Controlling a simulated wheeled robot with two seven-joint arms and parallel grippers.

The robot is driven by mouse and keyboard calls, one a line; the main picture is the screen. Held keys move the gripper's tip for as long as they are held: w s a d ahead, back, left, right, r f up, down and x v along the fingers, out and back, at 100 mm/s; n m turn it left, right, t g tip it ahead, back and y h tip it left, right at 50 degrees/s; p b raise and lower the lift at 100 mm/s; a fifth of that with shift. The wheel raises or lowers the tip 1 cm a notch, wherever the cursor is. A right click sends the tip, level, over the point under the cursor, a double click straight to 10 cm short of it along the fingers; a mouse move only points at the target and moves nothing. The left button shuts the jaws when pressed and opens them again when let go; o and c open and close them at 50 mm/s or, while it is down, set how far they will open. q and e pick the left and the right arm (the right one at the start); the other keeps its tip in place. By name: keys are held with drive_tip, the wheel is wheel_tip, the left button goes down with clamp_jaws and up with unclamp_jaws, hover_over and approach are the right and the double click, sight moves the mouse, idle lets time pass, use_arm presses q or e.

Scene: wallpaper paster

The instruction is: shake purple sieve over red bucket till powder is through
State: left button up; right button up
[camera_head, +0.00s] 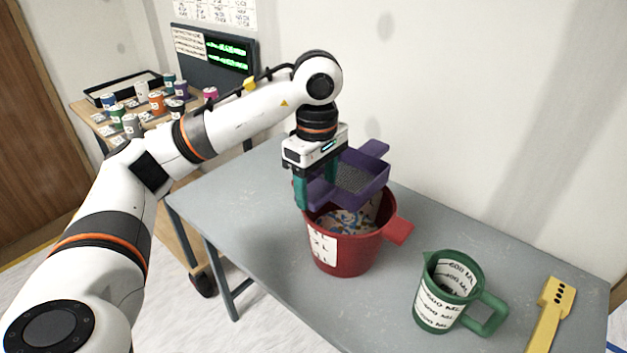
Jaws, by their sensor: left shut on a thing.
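The purple sieve (376,188) is a square-framed tray with a grey mesh and a tab handle at its far right. My left gripper (316,188) has its teal fingers shut on the near left handle of the sieve and holds it above the red bucket (345,256). The sieve overlaps the back of the bucket's mouth in this view. The bucket stands upright on the table and has a white label and a side handle. Patterned, pale and blue-brown contents show inside it. I cannot make out powder on the mesh. My right gripper is not in view.
A green measuring jug (447,291) stands right of the bucket on the grey table (250,215). A yellow tool (551,312) lies at the table's right. A side table with several small pots and a black tray (122,88) stands at the back left. The table's left end is clear.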

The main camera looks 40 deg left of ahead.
use_arm(q)
drive_tip(key=shift+d, duration=0.45)
drive_tip(key=shift+s, duration=0.1)
wheel_tip(320, 180, up, 5)
drive_tip(key=p, duration=0.4)
drive_tip(key=shift+p, duration=0.3)
drive_tip(key=shift+f, duration=0.1)
